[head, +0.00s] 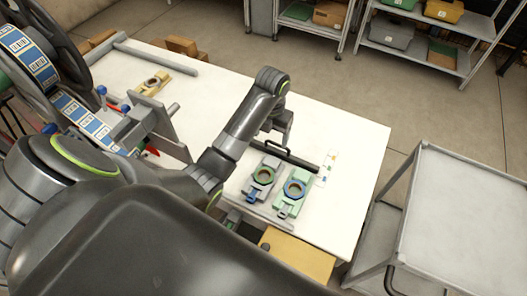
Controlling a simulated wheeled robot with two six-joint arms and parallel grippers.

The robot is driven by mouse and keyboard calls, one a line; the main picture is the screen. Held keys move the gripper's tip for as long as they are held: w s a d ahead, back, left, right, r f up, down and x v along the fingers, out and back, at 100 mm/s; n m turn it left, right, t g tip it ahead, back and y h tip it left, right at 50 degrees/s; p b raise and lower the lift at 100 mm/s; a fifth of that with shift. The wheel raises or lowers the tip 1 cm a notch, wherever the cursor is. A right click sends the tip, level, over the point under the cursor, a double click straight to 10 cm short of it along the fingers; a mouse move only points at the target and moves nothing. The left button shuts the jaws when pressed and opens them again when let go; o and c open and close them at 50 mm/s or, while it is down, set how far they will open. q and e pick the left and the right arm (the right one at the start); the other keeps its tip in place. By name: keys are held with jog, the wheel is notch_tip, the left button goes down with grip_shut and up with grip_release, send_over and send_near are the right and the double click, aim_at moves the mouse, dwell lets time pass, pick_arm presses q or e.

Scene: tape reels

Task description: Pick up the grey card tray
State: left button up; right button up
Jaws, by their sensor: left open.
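The grey card tray (262,178) lies on the white table (340,140), with a dark round opening in its middle. A green tray (290,204) with a blue ring lies close to its right. My left arm reaches in from the left, and my left gripper (280,135) hangs above the table, behind the grey tray in the picture. It is open and apart from the tray. Its fingertips are small and partly unclear. My right gripper is not in view.
A black handle bar (288,153) lies just behind the trays. A grey cart (465,215) stands right of the table.

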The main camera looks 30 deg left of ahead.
pick_arm(q)
jog(key=b, duration=0.7)
send_over(270, 164)
notch_tip(270, 164, down, 9)
jog(key=shift+w+a+r, duration=0.15)
jog(key=shift+r, duration=0.05)
jog(key=f, duration=0.1)
jog(key=f+p, duration=0.1)
jog(key=f, duration=0.2)
jog(key=shift+s+d+f, duration=0.2)
jog(key=shift+d+f, duration=0.05)
jog(key=shift+f, duration=0.55)
jog(key=c, duration=1.2)
jog(key=shift+r, duration=0.2)
